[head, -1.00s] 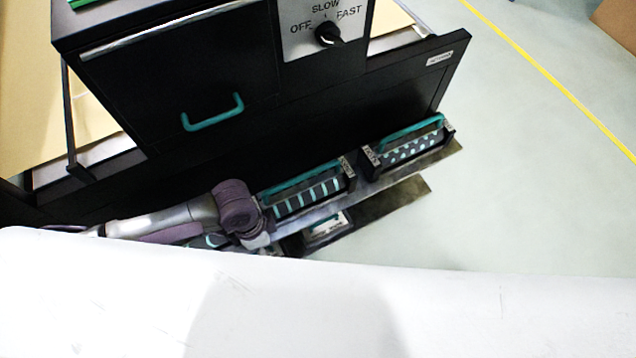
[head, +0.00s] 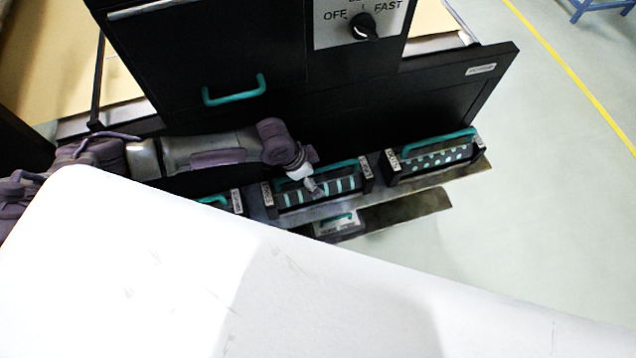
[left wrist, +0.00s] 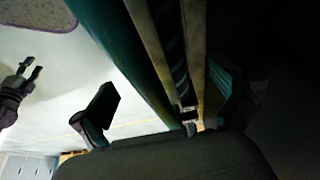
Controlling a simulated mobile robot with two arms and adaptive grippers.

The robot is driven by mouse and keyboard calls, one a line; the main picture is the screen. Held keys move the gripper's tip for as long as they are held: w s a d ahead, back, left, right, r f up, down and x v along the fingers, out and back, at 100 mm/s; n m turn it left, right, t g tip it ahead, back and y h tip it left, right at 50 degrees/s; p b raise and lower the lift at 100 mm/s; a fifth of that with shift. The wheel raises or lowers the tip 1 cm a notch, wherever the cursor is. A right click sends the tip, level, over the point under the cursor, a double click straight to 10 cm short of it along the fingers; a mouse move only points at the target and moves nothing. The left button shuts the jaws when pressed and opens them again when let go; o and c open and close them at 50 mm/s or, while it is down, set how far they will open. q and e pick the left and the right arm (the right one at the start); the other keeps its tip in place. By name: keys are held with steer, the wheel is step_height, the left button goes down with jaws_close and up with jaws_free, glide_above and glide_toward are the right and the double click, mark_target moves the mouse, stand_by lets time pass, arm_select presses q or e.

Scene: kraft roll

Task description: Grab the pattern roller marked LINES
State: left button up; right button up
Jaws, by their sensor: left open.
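In the head view a roller with pale teal stripes (head: 345,185) sits in the middle of the rack, under a teal handle; its small end labels are too small to read surely. My left gripper (head: 312,187) is at this roller, partly covering its left half and handle. Another gripper, seemingly my right one (left wrist: 22,82), shows open and empty at the left wrist view's edge.
A dotted roller (head: 440,158) sits to the right on the rack; another roller (head: 215,201) is partly hidden at left. A labelled block (head: 338,226) is below. The black machine (head: 210,60) stands behind. A large white surface (head: 150,270) hides the foreground.

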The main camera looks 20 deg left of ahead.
arm_select(q)
steer(key=shift+x, duration=0.9)
steer(key=shift+c, duration=0.2)
steer(key=shift+s, duration=0.1)
steer(key=c, duration=1.3)
steer(key=shift+r, duration=0.15)
steer(key=shift+c, duration=0.6)
steer(key=shift+r, duration=0.1)
